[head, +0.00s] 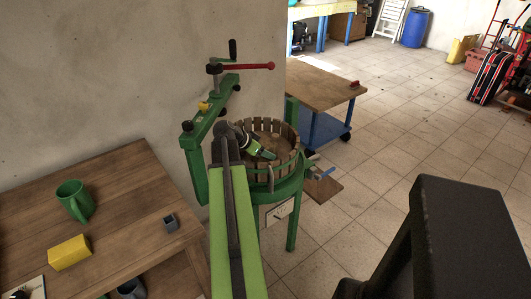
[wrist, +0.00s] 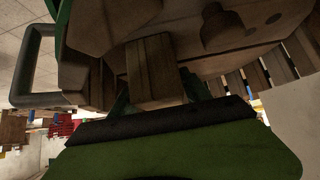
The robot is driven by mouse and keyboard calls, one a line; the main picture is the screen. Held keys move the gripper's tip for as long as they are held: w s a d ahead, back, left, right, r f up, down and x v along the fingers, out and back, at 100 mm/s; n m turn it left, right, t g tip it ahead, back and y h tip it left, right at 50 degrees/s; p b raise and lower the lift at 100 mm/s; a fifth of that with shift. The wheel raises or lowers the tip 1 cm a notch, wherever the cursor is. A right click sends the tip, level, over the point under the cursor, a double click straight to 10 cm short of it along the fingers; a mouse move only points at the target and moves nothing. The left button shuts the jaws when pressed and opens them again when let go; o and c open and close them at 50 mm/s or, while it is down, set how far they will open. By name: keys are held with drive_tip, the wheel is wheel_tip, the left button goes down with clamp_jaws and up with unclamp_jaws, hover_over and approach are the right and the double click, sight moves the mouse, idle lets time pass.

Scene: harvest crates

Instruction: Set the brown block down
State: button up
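The brown block (wrist: 154,72) shows in the wrist view, close in front of my gripper, with dark green fingers at both its sides. My gripper (wrist: 156,92) looks shut on it. In the head view my gripper (head: 268,154) reaches inside the round wooden slatted basket (head: 285,171) of a green press. The block cannot be made out there. Whether it touches the basket's floor cannot be told.
The press's green upright (head: 199,165) and red-handled screw (head: 245,67) stand close to my arm. A wooden table (head: 120,190) at left bears a green mug (head: 75,201), a yellow block (head: 69,252) and a small grey box (head: 171,222). The tiled floor at right is mostly clear.

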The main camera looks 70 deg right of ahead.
drive_tip(key=shift+o, duration=0.8)
drive_tip(key=shift+s, duration=0.1)
drive_tip(key=shift+r, duration=0.2)
drive_tip(key=p+v, duration=0.5)
drive_tip(key=v, duration=0.2)
drive_tip(key=shift+d+r+p, duration=0.1)
drive_tip(key=shift+r+p, duration=0.05)
drive_tip(key=shift+p, duration=0.2)
drive_tip(key=shift+a, duration=0.25)
